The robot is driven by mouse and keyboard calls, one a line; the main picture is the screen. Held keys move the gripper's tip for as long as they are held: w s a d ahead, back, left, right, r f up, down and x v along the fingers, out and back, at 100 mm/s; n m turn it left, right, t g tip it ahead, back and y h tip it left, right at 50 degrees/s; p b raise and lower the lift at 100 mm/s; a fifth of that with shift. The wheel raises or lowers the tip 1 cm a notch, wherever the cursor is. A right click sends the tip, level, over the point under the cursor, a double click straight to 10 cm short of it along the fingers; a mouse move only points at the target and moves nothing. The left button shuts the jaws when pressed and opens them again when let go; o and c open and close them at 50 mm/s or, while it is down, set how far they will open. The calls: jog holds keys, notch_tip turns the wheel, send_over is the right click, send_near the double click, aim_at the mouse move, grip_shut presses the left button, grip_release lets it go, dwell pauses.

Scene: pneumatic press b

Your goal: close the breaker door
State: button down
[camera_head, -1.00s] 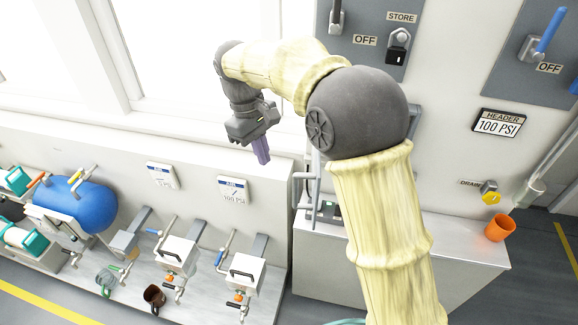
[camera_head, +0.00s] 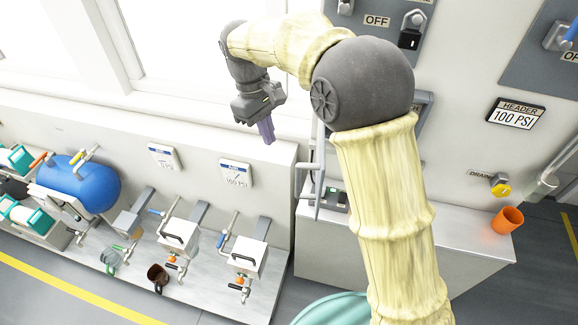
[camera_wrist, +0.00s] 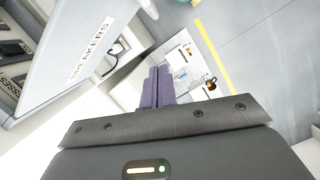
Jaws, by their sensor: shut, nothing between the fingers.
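The breaker door is a light grey panel labelled "BREAKERS" in the wrist view (camera_wrist: 88,45), standing open at the left of my fingers. In the head view the door (camera_head: 318,180) shows nearly edge-on, sticking out from the wall left of my arm. My gripper (camera_head: 267,133) is shut and empty, left of the door and above the low bench. In the wrist view its purple fingers (camera_wrist: 157,86) are together, with a gap to the door visible in the picture. Dark breaker rows (camera_wrist: 12,55) show at the far left. My arm hides most of the breaker box in the head view.
A low bench (camera_head: 110,235) at left carries valve units, a blue tank (camera_head: 78,183) and mugs (camera_head: 158,277). An orange cup (camera_head: 508,220) stands on the grey cabinet (camera_head: 470,255) at right. Switch panels hang above. Floor is clear at lower left.

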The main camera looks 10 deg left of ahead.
jog(key=s+d+f+p, duration=0.2)
jog(key=d+f+p, duration=0.2)
jog(key=f, duration=0.4)
jog(key=shift+s+d, duration=0.4)
jog(key=shift+d, duration=0.3)
jog(key=shift+d, duration=0.1)
